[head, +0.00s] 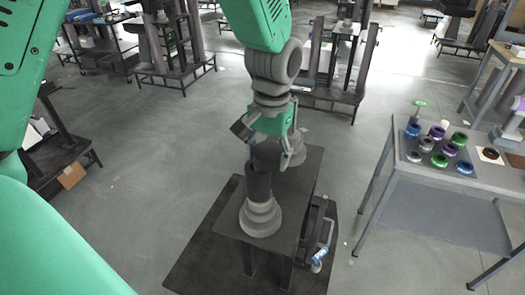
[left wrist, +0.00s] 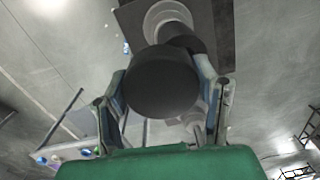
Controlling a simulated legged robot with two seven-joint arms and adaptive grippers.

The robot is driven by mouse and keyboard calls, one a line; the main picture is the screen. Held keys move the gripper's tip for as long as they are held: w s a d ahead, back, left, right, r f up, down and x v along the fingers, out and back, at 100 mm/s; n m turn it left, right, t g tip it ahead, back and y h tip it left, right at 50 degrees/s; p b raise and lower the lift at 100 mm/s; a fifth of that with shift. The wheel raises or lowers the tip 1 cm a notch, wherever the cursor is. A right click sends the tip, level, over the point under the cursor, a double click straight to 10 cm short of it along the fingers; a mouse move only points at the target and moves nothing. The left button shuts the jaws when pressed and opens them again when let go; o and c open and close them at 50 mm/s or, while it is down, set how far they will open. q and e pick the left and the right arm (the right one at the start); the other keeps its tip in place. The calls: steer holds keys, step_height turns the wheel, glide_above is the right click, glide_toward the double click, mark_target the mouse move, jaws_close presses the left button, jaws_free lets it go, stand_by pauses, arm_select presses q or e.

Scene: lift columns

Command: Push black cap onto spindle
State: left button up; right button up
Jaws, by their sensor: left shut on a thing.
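The black cap (head: 267,156) is between the fingers of my left gripper (head: 268,150), which is shut on it. In the left wrist view the cap (left wrist: 160,84) shows as a dark round face between the two fingers (left wrist: 162,85). The near spindle (head: 260,218) stands upright on a dark table, with a grey stepped base and a dark upper column. The cap is at the column's top, slightly to its right in the head view. I cannot tell whether they touch. The spindle's grey base also shows in the left wrist view (left wrist: 166,16). My right gripper is out of view.
A second grey spindle (head: 299,145) stands behind my gripper on the same dark table (head: 290,205). A grey worktable (head: 440,190) at right holds several blue, purple and green ring parts. Open floor lies to the left.

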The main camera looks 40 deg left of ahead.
arm_select(q)
steer(key=shift+d, duration=0.15)
steer(key=shift+s+a+f, duration=0.1)
steer(key=shift+a+f, duration=0.15)
steer(key=shift+a, duration=0.2)
steer(key=shift+s+a+f, duration=0.15)
steer(key=shift+a+f, duration=0.1)
steer(key=shift+a, duration=0.4)
steer(key=shift+d, duration=0.65)
steer(key=shift+d+r, duration=0.2)
steer(key=shift+d, duration=0.55)
steer(key=shift+a+f, duration=0.15)
steer(key=shift+a, duration=0.45)
steer(key=shift+a+f, duration=0.15)
steer(key=shift+a, duration=0.75)
steer(key=o, duration=1.4)
steer(key=shift+d, duration=0.15)
steer(key=shift+d+r, duration=0.2)
steer(key=shift+d, duration=0.7)
steer(key=shift+a+f, duration=0.1)
steer(key=shift+a, duration=0.35)
steer(key=o, duration=0.5)
steer(key=shift+a+f, duration=0.1)
steer(key=shift+a, duration=0.3)
steer(key=shift+d+r, duration=0.2)
steer(key=shift+d, duration=0.5)
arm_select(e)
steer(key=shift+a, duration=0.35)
